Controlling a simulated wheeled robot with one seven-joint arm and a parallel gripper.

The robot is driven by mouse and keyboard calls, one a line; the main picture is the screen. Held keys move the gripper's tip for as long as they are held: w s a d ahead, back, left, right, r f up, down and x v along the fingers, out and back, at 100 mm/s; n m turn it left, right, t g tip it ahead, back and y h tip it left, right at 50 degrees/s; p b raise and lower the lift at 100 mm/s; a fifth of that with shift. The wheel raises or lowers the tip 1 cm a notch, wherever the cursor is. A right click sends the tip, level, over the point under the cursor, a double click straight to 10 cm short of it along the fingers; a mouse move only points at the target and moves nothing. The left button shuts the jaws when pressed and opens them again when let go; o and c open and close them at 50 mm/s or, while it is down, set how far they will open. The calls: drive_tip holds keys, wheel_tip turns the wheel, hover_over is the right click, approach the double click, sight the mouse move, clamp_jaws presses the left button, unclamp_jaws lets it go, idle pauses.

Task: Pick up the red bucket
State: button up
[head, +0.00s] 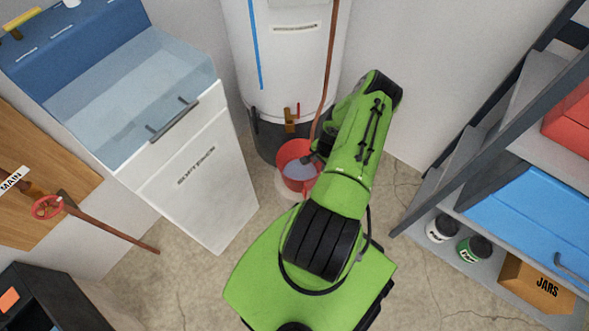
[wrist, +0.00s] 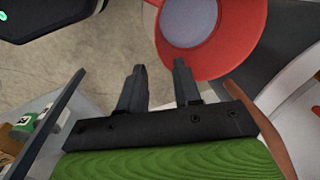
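In the head view my green arm covers the bucket's right side and the gripper is mostly hidden.
The white water tank (head: 283,70) stands behind the bucket, with a copper pipe (head: 327,75) down its front. A white cabinet (head: 200,180) is at the left. A grey shelf (head: 480,240) with cans and boxes stands at the right. Bare floor (head: 415,285) lies between.

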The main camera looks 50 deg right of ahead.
drive_tip(key=f+b, duration=0.1)
drive_tip(key=f, duration=0.3)
drive_tip(key=w+f+b, duration=0.1)
drive_tip(key=f+b, duration=0.1)
drive_tip(key=f, duration=0.2)
drive_tip(key=f+b, duration=0.2)
drive_tip(key=f, duration=0.2)
drive_tip(key=shift+w+f, duration=0.2)
drive_tip(key=shift+f, duration=0.15)
drive_tip(key=shift+r, duration=0.1)
drive_tip(key=shift+c, duration=0.3)
clamp_jaws()
drive_tip(key=shift+w, duration=0.1)
